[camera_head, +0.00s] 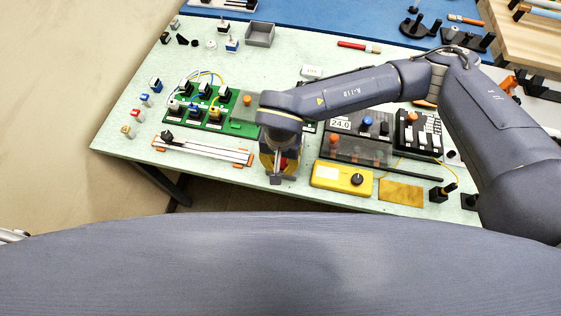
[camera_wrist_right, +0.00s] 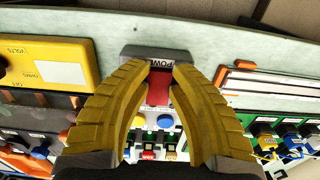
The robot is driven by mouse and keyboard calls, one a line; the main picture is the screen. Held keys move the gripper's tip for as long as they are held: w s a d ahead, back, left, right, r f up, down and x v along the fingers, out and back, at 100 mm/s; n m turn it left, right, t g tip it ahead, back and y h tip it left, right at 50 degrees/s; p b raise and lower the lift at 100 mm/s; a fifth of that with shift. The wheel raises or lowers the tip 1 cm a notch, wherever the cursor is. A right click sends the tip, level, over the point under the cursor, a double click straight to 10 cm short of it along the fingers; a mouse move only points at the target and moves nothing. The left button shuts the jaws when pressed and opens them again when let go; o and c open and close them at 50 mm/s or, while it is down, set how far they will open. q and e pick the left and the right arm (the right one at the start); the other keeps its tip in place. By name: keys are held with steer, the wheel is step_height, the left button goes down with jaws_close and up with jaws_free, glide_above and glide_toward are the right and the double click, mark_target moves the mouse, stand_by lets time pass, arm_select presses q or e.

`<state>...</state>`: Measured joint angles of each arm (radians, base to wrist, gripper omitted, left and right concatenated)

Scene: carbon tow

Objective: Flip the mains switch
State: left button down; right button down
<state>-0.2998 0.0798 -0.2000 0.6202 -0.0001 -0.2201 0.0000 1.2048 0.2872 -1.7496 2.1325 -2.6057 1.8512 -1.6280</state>
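The mains switch is a red rocker (camera_wrist_right: 158,88) on a dark grey box (camera_wrist_right: 135,52) with a white label that reads "POWE", the rest cut off. In the wrist view the box stands at the edge of the pale green bench. My right gripper (camera_wrist_right: 161,68) has two yellow ribbed fingers that lean inward, with a narrow gap between the tips. The red rocker shows in that gap; I cannot tell whether the tips touch it. In the head view my right gripper (camera_head: 277,170) points down at the bench's front edge and largely hides the switch. My left gripper is not in view.
A yellow meter (camera_head: 342,179) with a black knob sits right of the gripper. A white slide rail (camera_head: 203,149) and green terminal boards (camera_head: 203,108) lie to its left. A dark display unit (camera_head: 352,138) reading 24.0 stands behind the meter.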

steer(key=shift+d+f, duration=0.1)
stand_by(0.4)
steer(key=shift+w+g, duration=0.1)
steer(key=shift+g, duration=0.6)
steer(key=shift+g+y, duration=0.3)
steer(key=shift+g, duration=0.5)
steer(key=c, duration=1.1)
jaws_free()
steer(key=shift+r, duration=0.2)
steer(key=shift+w, duration=0.1)
steer(key=v, duration=1.2)
